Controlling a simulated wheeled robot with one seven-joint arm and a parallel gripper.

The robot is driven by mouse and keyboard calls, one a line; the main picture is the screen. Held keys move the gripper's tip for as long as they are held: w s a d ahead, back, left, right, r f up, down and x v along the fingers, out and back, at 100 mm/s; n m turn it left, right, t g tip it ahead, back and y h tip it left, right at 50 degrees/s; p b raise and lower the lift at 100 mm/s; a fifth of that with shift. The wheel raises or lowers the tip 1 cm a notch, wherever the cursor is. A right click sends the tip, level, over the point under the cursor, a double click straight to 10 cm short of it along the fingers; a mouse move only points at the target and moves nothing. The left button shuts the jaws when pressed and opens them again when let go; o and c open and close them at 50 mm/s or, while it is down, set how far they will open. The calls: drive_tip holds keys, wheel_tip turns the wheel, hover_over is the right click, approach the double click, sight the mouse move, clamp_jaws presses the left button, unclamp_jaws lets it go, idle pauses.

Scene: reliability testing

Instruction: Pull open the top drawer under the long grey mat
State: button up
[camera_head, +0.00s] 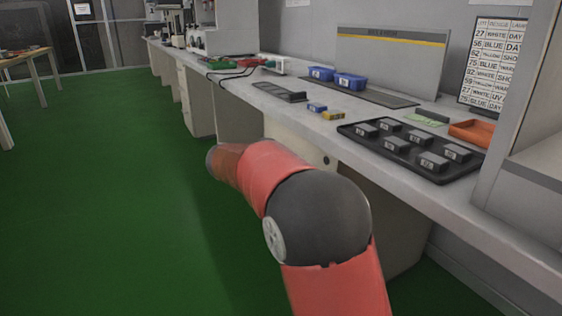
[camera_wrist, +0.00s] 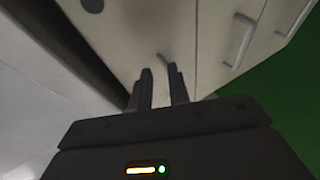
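The long grey mat (camera_head: 385,97) lies on the bench, with two blue bins on its left part. Below the bench, a pale drawer unit (camera_head: 296,145) is partly hidden behind my arm. In the wrist view its pale top drawer front (camera_wrist: 125,35) looks closed, with a dark round spot near its upper edge. My gripper (camera_wrist: 161,82) is open, its two dark fingers apart and pointing at this front. A small pale handle (camera_wrist: 162,62) shows between and just beyond the fingertips; I cannot tell whether they touch it. The head view hides my gripper behind my arm.
Lower drawers with bar handles (camera_wrist: 238,42) show to the right in the wrist view. On the bench stand a black tray (camera_head: 468,172) with several grey blocks and an orange bin (camera_head: 474,131). The green floor (camera_head: 110,200) left of the bench is clear.

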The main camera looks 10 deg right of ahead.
drive_tip(key=w+a+f+n+t+h, duration=0.1)
drive_tip(key=w+a+f+t, duration=0.1)
drive_tip(key=w+a, duration=0.35)
drive_tip(key=shift+n, duration=0.3)
drive_tip(key=x, duration=0.5)
drive_tip(key=r+x, duration=0.1)
drive_tip(key=x, duration=0.2)
drive_tip(key=shift+w+d+f, duration=0.1)
drive_tip(key=shift+w+d, duration=0.05)
drive_tip(key=shift+d, duration=0.15)
clamp_jaws()
